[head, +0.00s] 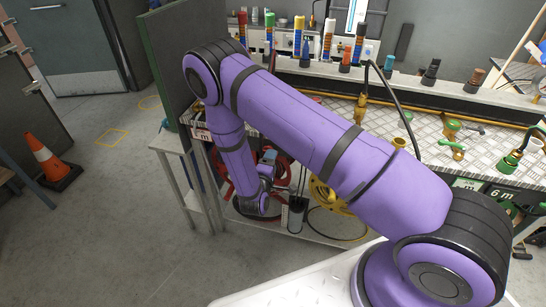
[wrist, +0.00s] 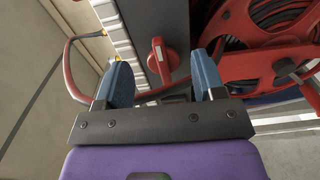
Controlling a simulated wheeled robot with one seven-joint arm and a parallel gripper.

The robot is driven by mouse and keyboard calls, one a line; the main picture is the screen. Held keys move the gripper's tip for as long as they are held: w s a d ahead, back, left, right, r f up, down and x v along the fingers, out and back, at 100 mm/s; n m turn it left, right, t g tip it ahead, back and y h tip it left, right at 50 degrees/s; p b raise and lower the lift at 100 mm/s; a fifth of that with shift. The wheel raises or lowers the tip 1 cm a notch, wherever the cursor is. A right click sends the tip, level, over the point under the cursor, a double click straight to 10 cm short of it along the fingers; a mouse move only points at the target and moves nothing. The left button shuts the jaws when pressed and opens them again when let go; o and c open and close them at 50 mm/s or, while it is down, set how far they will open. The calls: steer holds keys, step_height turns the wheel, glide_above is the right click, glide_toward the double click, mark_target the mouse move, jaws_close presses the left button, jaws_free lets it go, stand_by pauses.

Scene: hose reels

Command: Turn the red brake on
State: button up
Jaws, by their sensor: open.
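In the wrist view, a red lever-like knob (wrist: 160,58), apparently the red brake, is mounted on a dark grey upright post (wrist: 178,20). My gripper (wrist: 161,66) is open, with one blue finger on each side of the knob in the picture. I cannot tell whether either finger touches it. To the right is a red hose reel (wrist: 275,70) with dark hose. In the head view, the red reel (head: 282,172) is partly hidden by my purple arm. My gripper (head: 270,157) is small there, and the knob cannot be made out.
A curved red tube (wrist: 72,62) runs on the left in the wrist view. In the head view, a yellow reel (head: 325,192) stands right of my gripper, below the metal-topped bench (head: 395,125). A dark cylinder (head: 297,215) stands close by. Floor at left is open, with an orange cone (head: 48,160).

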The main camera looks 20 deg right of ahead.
steer(key=v, duration=0.7)
steer(key=shift+s, duration=0.15)
steer(key=shift+a+r, duration=0.1)
steer(key=s+d+r+m+g+h, duration=0.1)
steer(key=s+d+r+m+g, duration=0.25)
steer(key=r, duration=0.65)
steer(key=d+r+m+g+h, duration=0.1)
steer(key=d+r+m+g, duration=0.2)
steer(key=d+r+g, duration=0.45)
steer(key=s+d+r+m+g+h, duration=0.1)
steer(key=s+d+r+m+g, duration=0.15)
steer(key=r, duration=0.85)
steer(key=s+a+r+m+t+y, duration=0.1)
steer(key=s+r+t+y, duration=0.3)
steer(key=s+r+y, duration=0.9)
steer(key=s+a+r, duration=0.1)
steer(key=s+r, duration=0.5)
steer(key=s, duration=0.1)
steer(key=shift+s+r+m+y, duration=0.15)
steer(key=shift+s+m+y, duration=0.15)
steer(key=shift+s, duration=0.1)
